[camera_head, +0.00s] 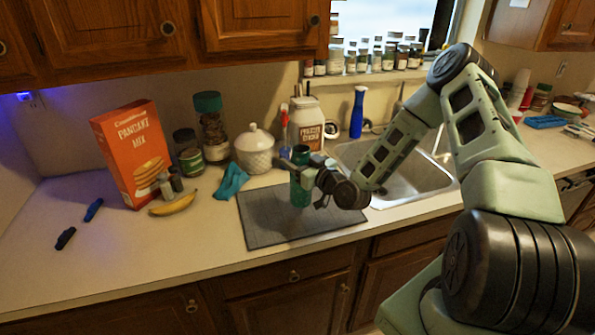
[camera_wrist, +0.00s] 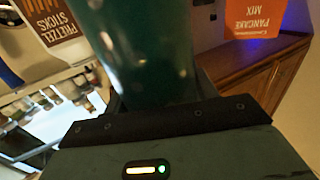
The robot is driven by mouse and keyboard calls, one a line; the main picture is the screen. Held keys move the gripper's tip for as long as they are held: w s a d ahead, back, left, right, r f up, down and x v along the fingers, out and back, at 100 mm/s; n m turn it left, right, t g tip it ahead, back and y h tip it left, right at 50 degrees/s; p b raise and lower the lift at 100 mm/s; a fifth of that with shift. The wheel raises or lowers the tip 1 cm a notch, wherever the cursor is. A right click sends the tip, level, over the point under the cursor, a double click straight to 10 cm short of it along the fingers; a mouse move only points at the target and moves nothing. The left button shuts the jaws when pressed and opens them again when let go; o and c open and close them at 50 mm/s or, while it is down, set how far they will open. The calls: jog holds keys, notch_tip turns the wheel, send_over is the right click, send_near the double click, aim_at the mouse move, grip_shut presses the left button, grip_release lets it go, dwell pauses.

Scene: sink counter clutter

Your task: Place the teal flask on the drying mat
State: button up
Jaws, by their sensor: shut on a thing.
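The teal flask (camera_head: 299,188) is upright over the grey drying mat (camera_head: 268,228). Its base appears at or very near the mat's surface; I cannot tell whether it touches. My gripper (camera_head: 307,174) is shut on the flask, coming from the right. In the wrist view the dark teal flask (camera_wrist: 150,50) fills the middle, close against the gripper. The mat lies on the counter in front of the sink's left side, and its right part is partly hidden by my wrist.
A white lidded jar (camera_head: 254,152), a teal cloth (camera_head: 231,181) and a pretzel container (camera_head: 306,125) stand behind and left of the mat. A banana (camera_head: 174,205) and pancake mix box (camera_head: 133,155) are farther left. The sink (camera_head: 410,178) is right.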

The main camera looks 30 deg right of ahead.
jog(key=shift+f+p, duration=0.65)
jog(key=shift+f, duration=1.45)
jog(key=o, duration=1.4)
jog(key=shift+c, duration=0.2)
